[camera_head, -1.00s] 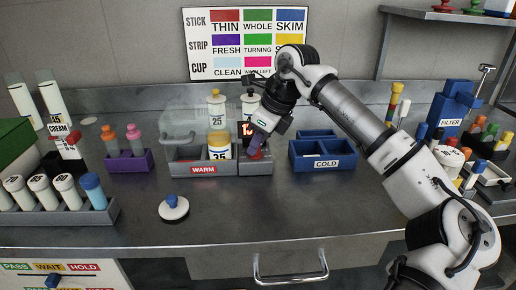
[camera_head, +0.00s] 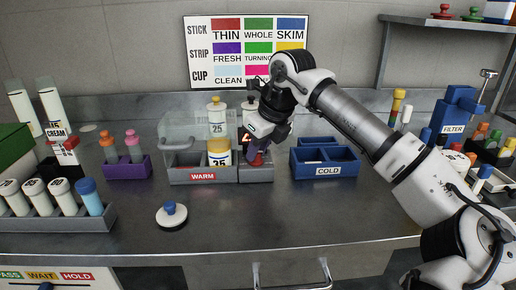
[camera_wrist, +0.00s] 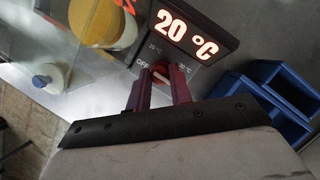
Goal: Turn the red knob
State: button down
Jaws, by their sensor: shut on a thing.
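The red knob (camera_wrist: 161,70) is on the front of a dark control unit, below a lit display (camera_wrist: 187,32) that reads 20 °C. Small marks reading OFF, 20 °C and 30 °C stand around the knob. In the wrist view my gripper (camera_wrist: 160,82) has its two purplish fingers on either side of the knob, shut on it. In the head view my gripper (camera_head: 256,150) is at the front of the unit (camera_head: 258,175), to the right of the WARM bath. There the fingers and hand hide most of the knob and part of the display.
The clear-walled WARM bath (camera_head: 203,177) with a yellow-filled bottle (camera_head: 219,150) is just left. The blue COLD box (camera_head: 325,168) is close on the right. A white disc with a blue handle (camera_head: 171,214) lies in front. The counter's front middle is clear.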

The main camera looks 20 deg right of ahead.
jog(key=c, duration=1.5)
grip_release()
jog(key=shift+c, duration=0.2)
jog(key=v, duration=1.3)
jog(key=shift+r+p, duration=0.35)
jog(key=shift+p, duration=0.1)
jog(key=shift+s, duration=0.25)
